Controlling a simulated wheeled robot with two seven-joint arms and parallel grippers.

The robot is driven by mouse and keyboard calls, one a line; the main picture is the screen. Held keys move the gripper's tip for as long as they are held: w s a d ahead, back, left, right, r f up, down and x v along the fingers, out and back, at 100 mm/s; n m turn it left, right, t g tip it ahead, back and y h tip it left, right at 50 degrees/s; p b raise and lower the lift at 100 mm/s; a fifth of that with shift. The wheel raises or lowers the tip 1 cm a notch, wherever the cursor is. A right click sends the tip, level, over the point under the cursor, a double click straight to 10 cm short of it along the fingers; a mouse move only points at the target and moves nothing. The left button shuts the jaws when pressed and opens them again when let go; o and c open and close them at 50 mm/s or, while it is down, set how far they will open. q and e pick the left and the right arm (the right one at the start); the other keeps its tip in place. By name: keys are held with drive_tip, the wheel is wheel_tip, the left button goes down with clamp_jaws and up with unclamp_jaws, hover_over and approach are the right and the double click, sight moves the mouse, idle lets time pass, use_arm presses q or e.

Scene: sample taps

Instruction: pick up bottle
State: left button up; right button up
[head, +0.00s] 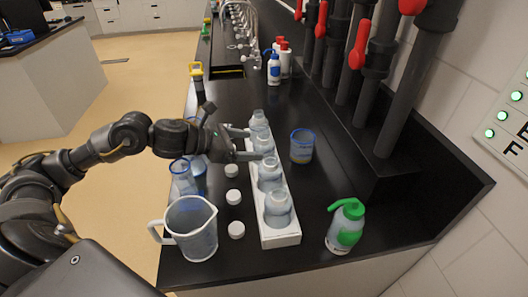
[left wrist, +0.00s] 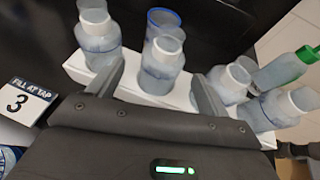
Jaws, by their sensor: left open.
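A white rack (head: 280,238) on the black bench holds several clear bottles with pale caps in a row: the far bottle (head: 259,122), the second bottle (head: 264,143), the third bottle (head: 269,176) and the near bottle (head: 278,207). My left gripper (head: 250,143) is open at the rack's left side, by the second bottle. In the left wrist view, one bottle (left wrist: 161,66) stands upright between the open fingertips (left wrist: 159,76), with dark gaps on both sides. Whether a finger touches it is unclear. My right gripper is not in view.
White caps (head: 233,197) and a clear jug (head: 192,228) stand left of the rack. A blue-rimmed beaker (head: 302,146) and a green-topped spray bottle (head: 346,227) stand to its right. A "FILL AT TAP 3" sign (left wrist: 24,99) shows. Dark pipes with red handles (head: 358,45) rise behind.

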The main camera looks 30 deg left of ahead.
sight(263, 146)
use_arm(q)
drive_tip(key=shift+w+d+p, duration=0.15)
drive_tip(key=shift+d+p, duration=0.1)
drive_tip(key=shift+p, duration=0.05)
drive_tip(key=p+x, duration=0.2)
drive_tip(key=x, duration=0.2)
drive_tip(key=shift+w+d, duration=0.1)
drive_tip(key=shift+w+d+f, duration=0.1)
drive_tip(key=shift+f, duration=0.1)
drive_tip(key=c, duration=1.1)
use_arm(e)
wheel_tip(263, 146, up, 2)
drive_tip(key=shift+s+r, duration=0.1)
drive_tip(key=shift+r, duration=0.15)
use_arm(q)
drive_tip(key=shift+r, duration=0.1)
